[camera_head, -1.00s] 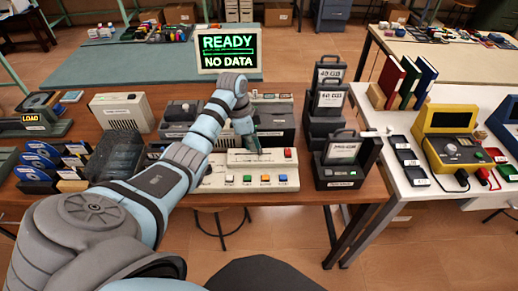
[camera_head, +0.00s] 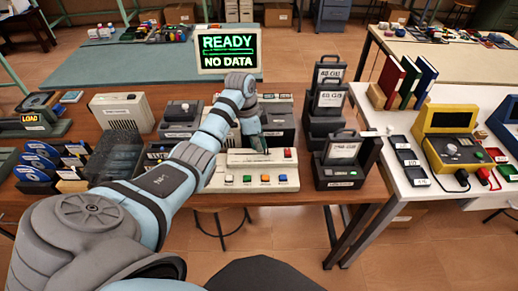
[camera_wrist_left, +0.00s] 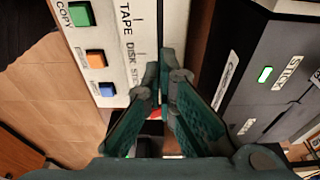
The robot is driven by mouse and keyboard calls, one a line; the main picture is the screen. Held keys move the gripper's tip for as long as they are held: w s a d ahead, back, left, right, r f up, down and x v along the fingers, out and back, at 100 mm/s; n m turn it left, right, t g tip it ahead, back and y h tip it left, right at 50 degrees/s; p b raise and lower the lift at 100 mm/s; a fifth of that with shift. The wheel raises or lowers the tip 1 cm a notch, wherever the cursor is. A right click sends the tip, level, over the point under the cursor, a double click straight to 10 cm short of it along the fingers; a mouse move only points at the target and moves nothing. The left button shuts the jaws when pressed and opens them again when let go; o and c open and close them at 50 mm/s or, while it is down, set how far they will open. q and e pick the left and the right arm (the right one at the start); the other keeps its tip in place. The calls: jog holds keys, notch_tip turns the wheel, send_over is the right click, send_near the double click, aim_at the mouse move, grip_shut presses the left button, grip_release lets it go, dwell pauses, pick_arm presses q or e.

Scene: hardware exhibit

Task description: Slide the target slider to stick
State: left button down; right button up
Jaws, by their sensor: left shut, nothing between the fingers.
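The cream control panel (camera_head: 215,182) stands at the front of the wooden table, with a row of coloured buttons and a slot above them. In the left wrist view, the panel (camera_wrist_left: 148,25) shows the labels TAPE, DISK and a partly covered third word along a thin slot. My left gripper (camera_head: 263,151) is shut with its tips at the slot, towards its right part. In the left wrist view, the gripper's fingertips (camera_wrist_left: 163,82) meet beside the third label. The slider knob is hidden by the fingers. My right gripper is not in view.
A screen (camera_head: 228,50) reads READY, NO DATA. A red button (camera_head: 287,153) is just right of my gripper. Dark box units with handles (camera_head: 342,160) stand to the right, one labelled STICK in the wrist view (camera_wrist_left: 288,75). Grey drives stand behind the panel.

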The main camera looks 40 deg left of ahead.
pick_arm(q)
jog(key=shift+w+d, duration=0.15)
jog(key=shift+d, duration=0.05)
jog(key=shift+a, duration=0.1)
dwell(0.4)
jog(key=shift+a+p, duration=0.15)
jog(key=shift+p, duration=0.3)
jog(key=w+d+p+v, duration=0.1)
jog(key=p+v, duration=0.6)
jog(key=shift+s+d+r, duration=0.15)
jog(key=shift+s+r, duration=0.05)
jog(key=shift+s, duration=0.05)
jog(key=shift+f, duration=0.1)
